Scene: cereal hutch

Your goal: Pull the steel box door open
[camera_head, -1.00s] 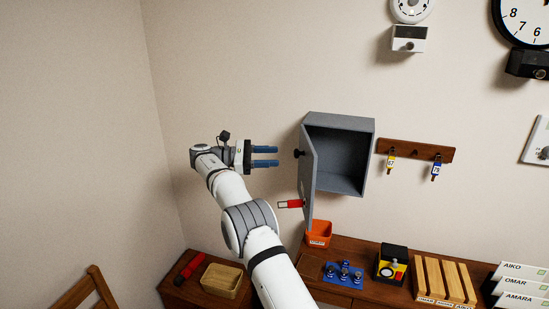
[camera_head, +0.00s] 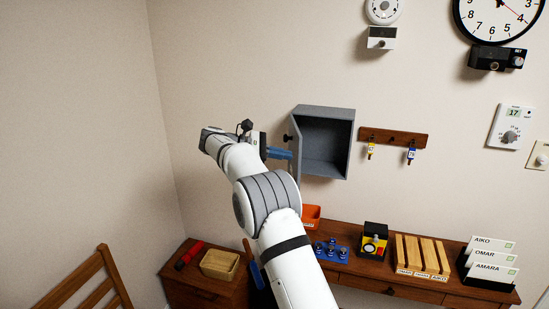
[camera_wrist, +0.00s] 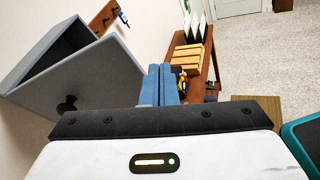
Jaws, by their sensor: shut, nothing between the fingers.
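The grey steel box (camera_head: 325,142) is fixed to the wall, and its dark inside shows in the head view. Its door (camera_head: 296,150) stands swung open to the left, with a black knob (camera_head: 287,138) on its outer face. In the wrist view the door (camera_wrist: 100,80) and knob (camera_wrist: 67,104) are at the left. My gripper (camera_head: 288,154) has blue fingers and is beside the door's outer face, below the knob; whether it touches the door I cannot tell. In the wrist view the fingers (camera_wrist: 158,84) are together and empty, right of the knob.
A key rack (camera_head: 393,138) with hanging keys is right of the box. Below, a desk (camera_head: 400,284) holds an orange bin (camera_head: 311,216), a blue tray (camera_head: 330,251), a yellow-black device (camera_head: 374,241) and a wooden slotted rack (camera_head: 422,256). A chair (camera_head: 90,285) stands at lower left.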

